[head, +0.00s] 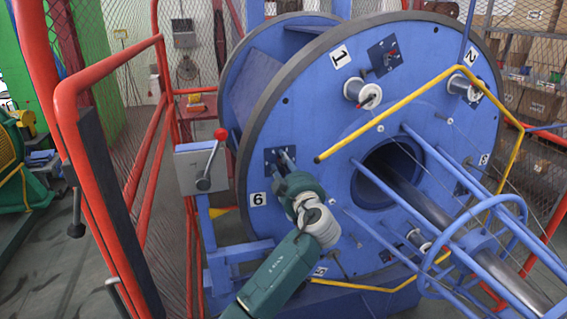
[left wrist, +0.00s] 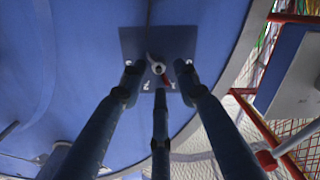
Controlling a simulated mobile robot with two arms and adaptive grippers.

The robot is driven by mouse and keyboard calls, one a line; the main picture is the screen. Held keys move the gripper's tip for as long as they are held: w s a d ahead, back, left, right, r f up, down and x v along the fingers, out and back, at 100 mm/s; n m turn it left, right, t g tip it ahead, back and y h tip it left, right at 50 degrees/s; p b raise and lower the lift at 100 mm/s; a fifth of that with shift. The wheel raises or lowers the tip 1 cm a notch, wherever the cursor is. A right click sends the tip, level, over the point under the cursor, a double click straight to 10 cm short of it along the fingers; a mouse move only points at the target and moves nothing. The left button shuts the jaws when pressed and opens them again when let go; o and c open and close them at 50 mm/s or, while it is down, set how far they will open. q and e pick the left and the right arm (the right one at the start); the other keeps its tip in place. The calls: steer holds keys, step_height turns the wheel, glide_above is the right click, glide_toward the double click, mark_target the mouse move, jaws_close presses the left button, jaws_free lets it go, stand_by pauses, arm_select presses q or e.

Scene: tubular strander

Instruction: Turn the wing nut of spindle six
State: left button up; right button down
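The wing nut of spindle six (left wrist: 157,67) shows in the left wrist view as a small pale knob with a red part below it, on a dark blue square plate (left wrist: 183,42). The plate (head: 270,154) also shows in the head view, on the blue disc above the label 6 (head: 259,199). My left gripper (head: 282,160) is in front of this plate and hides the nut there. In the left wrist view my left gripper (left wrist: 158,78) has its fingers spread around the nut, with gaps visible; contact cannot be told. My right gripper is not in view.
The large blue disc (head: 315,110) carries other spindles, such as spindle one (head: 362,92). A yellow bent bar (head: 400,113) crosses in front of it. A grey box with a red-knobbed lever (head: 203,167) and red railings (head: 110,68) stand to the left.

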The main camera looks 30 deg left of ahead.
arm_select(q)
jaws_close()
stand_by(0.3)
